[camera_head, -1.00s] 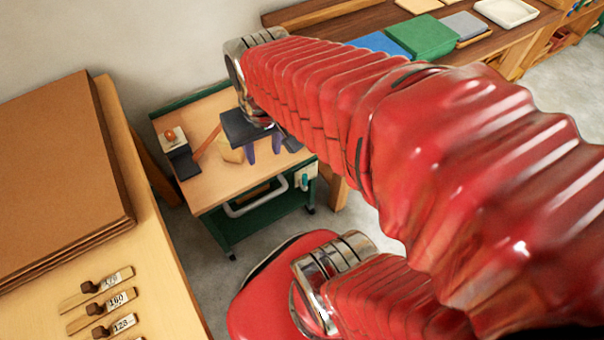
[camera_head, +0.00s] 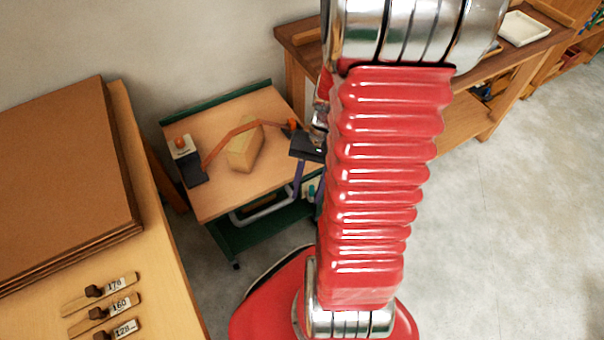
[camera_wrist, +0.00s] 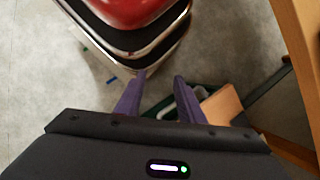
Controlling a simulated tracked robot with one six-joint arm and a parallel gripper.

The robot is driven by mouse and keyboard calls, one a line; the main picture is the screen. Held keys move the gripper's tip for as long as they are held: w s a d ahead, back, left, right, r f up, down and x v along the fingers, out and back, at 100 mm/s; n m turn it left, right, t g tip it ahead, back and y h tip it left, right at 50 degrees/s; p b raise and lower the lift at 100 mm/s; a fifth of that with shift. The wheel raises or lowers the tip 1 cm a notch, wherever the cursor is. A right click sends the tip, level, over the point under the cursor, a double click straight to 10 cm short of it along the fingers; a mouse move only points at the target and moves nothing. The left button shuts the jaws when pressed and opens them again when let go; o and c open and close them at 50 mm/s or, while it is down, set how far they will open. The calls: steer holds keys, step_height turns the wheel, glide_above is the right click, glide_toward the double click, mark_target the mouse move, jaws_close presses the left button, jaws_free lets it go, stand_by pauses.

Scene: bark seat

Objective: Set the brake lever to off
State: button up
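The green cart (camera_head: 226,238) with a wooden top (camera_head: 215,125) stands by the wall in the head view. A small teal part (camera_head: 311,192) on a pale plate at its front right corner looks like a lever; my gripper's fingers partly hide it, so its setting cannot be read. My gripper (camera_wrist: 160,76) has two purple fingers standing apart with nothing between them. In the head view it hangs at the cart's right front corner, pointing down. In the wrist view the cart shows beyond the right finger.
A wood block (camera_head: 243,155), an orange bar with an orange knob (camera_head: 291,124) and a box with an orange button (camera_head: 181,146) sit on the cart. A bench with several labelled handles (camera_head: 105,305) stands left, another bench (camera_head: 460,130) right. Grey floor (camera_head: 500,230) is open at right.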

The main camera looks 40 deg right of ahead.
step_height(320, 180, down, 13)
steer(key=s+m+t+y, duration=0.3)
steer(key=m+t+y, duration=0.1)
steer(key=m+y, duration=0.4)
steer(key=m+t+h, duration=1.5)
steer(key=m+h, duration=0.1)
steer(key=m, duration=0.4)
glide_toward(313, 192)
steer(key=s, duration=0.3)
steer(key=shift+w+a+f, duration=0.2)
steer(key=shift+f, duration=0.05)
steer(key=shift+w+d, duration=0.45)
steer(key=shift+w, duration=1.8)
steer(key=shift+w+d, duration=0.4)
steer(key=shift+w, duration=1.9)
steer(key=shift+w+d, duration=0.45)
steer(key=shift+w, duration=1.8)
steer(key=shift+c, duration=0.4)
